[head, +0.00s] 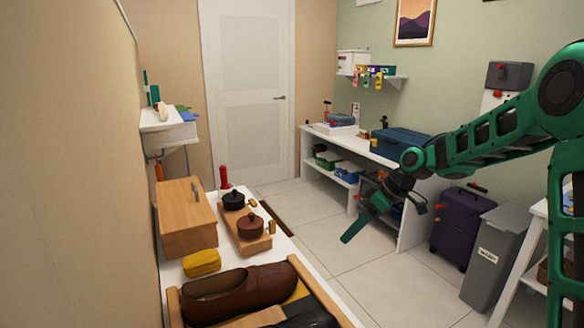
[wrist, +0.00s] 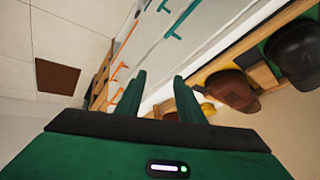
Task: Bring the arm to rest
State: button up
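My arm (head: 490,135) is green and black and reaches in from the right in the head view. My gripper (head: 358,225) hangs over the open floor, between the white bench on the left and the shelving on the right. In the wrist view my gripper (wrist: 160,84) has its two green fingers apart, with nothing held between them. The fingers touch nothing that I can see.
The bench carries a wooden box (head: 188,218), a yellow item (head: 202,262), a board with two lidded pots and brown shoes (head: 238,292). A blue case (head: 400,142) sits on the shelving. A purple suitcase (head: 462,226) and grey bin (head: 495,258) stand right.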

jog(key=s+d+r+m+h, duration=0.2)
jog(key=s+d+m+h, duration=0.15)
jog(key=s+d, duration=0.5)
jog(key=s+d+r+m+h, duration=0.1)
jog(key=s+d+m+h, duration=0.1)
jog(key=s+d+m, duration=0.8)
jog(key=s+d, duration=0.1)
jog(key=s, duration=0.8)
jog(key=s+d+f+m+g, duration=0.1)
jog(key=s+d+m, duration=0.3)
jog(key=s, duration=0.9)
jog(key=shift+d+h, duration=0.15)
jog(key=shift+h, duration=0.2)
jog(key=shift+w+f, duration=0.3)
jog(key=shift+w, duration=0.35)
